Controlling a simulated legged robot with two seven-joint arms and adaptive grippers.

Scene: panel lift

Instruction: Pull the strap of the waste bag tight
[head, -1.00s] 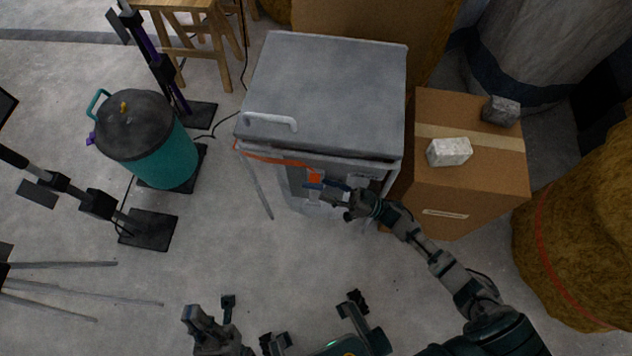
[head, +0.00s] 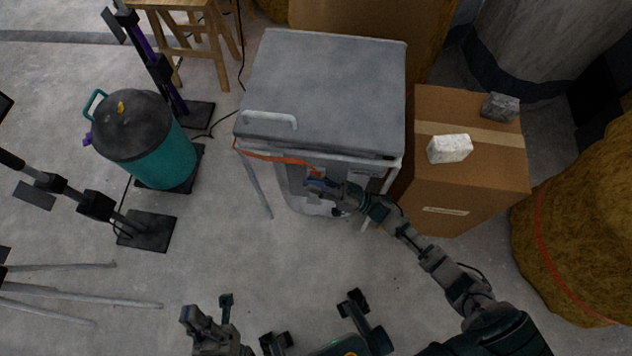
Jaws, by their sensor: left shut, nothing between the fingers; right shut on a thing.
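An orange strap (head: 275,158) runs under the front edge of a grey lidded cabinet (head: 325,85) and ends at my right gripper. My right gripper (head: 314,183) is shut on the strap's end, in front of the cabinet's open frame. The waste bag itself cannot be made out clearly; a pale shape (head: 318,207) shows low inside the frame, partly hidden by my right arm. My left gripper (head: 207,318) is shut and empty, low in the picture, well apart from the strap.
A cardboard box (head: 470,190) with a white block (head: 449,149) and a grey block (head: 500,107) stands right of the cabinet. A teal canister (head: 160,155) and tripod stands are at the left. The floor before the cabinet is clear.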

